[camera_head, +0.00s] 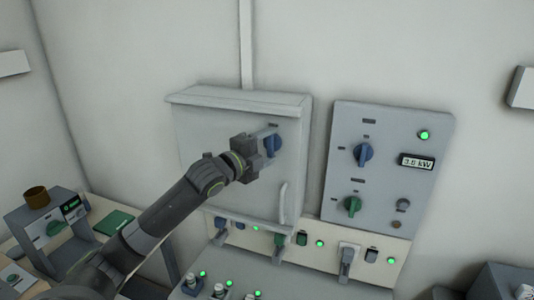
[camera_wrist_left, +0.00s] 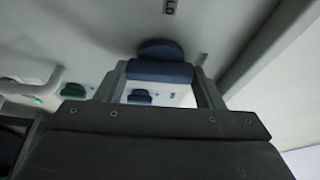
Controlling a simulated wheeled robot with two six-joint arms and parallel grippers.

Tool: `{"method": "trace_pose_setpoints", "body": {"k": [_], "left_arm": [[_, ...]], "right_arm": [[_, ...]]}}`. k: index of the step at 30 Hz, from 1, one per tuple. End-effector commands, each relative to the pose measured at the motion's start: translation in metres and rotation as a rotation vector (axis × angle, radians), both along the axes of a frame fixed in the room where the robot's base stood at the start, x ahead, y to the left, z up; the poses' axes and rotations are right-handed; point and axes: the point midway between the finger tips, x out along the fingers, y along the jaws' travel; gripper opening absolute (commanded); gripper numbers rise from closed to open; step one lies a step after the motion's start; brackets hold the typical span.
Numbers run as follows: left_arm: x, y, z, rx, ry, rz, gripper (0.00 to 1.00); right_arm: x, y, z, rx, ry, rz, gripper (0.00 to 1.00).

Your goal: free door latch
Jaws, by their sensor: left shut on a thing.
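A closed grey cabinet door (camera_head: 225,165) hangs on the wall box. A blue rotary latch knob (camera_head: 274,146) sits at its upper right, below a small dark label. My left gripper (camera_head: 267,147) is at this knob and covers part of it. In the left wrist view the blue knob (camera_wrist_left: 160,71) lies between the two fingers of the left gripper (camera_wrist_left: 161,80), which is shut on it. A pale curved door handle (camera_head: 283,203) is below the knob. The right gripper does not show.
A console strip (camera_head: 335,231) with switches and green lamps runs below. A small device with a brown cup (camera_head: 37,197) stands at lower left.

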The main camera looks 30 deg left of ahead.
Motion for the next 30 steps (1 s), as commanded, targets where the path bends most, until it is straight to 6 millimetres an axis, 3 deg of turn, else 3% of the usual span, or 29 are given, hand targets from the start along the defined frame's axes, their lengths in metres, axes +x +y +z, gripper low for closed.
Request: {"method": "trace_pose_setpoints", "body": {"k": [19,20,24,30], "left_arm": [[0.0,0.0004,-0.0009,0.054,0.016,0.002,0.39],[0.0,0.0004,-0.0009,0.054,0.016,0.002,0.63],[0.0,0.0004,-0.0007,0.053,0.015,0.002,0.81],[0.0,0.0002,-0.0004,0.053,0.014,0.001,0.84]], "right_arm": [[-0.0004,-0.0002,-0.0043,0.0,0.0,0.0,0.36],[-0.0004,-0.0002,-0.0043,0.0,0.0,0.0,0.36],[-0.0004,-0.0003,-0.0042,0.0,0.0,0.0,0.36],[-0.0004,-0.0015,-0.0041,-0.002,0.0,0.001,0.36]]}}
